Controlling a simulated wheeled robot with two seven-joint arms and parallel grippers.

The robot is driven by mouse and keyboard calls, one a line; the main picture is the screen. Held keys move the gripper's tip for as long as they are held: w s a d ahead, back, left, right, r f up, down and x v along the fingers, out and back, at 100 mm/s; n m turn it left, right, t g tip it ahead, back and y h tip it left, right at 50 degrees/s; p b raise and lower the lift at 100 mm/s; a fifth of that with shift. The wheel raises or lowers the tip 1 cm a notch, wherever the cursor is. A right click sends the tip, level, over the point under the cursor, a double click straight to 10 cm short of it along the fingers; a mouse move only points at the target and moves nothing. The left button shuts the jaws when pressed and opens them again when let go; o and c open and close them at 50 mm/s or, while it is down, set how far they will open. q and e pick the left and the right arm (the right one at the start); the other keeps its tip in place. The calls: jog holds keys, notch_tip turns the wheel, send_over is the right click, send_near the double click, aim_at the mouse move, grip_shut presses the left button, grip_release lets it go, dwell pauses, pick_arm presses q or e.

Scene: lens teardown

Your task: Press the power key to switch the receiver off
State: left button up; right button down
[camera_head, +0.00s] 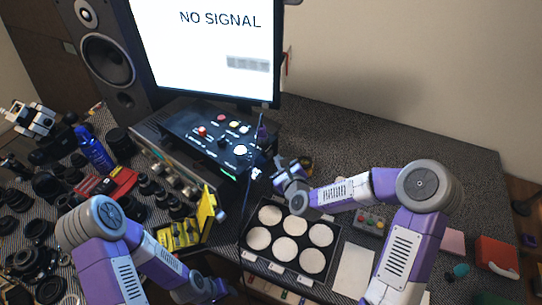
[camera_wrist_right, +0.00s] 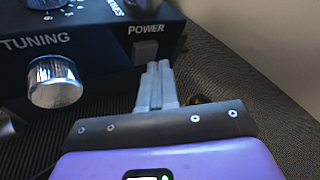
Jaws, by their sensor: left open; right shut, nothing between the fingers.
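In the right wrist view the receiver (camera_wrist_right: 100,85) has a dark front with a chrome knob (camera_wrist_right: 54,82) under TUNING. A dark square power key (camera_wrist_right: 146,50) sits under the word POWER. My right gripper (camera_wrist_right: 159,68) is shut and empty, its tips just below and right of the key; contact cannot be told. In the head view this gripper (camera_head: 281,170) is right of the black control panel (camera_head: 222,143); the key cannot be made out there. My left gripper (camera_head: 222,289) is open at the bottom edge, well away from the panel.
A monitor (camera_head: 207,50) reading NO SIGNAL stands behind. A tray (camera_head: 244,240) with several white discs lies below my right gripper. Yellow parts (camera_head: 180,235) and lens pieces crowd the left. A red box (camera_head: 497,256) is at right. The table's back right is clear.

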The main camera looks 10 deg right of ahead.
dwell(0.3)
jog(key=shift+w+a, duration=0.3)
jog(key=shift+w, duration=0.05)
jog(key=shift+s+d+b, duration=0.3)
jog(key=shift+s+b, duration=0.05)
jog(key=shift+b, duration=0.1)
dwell(0.3)
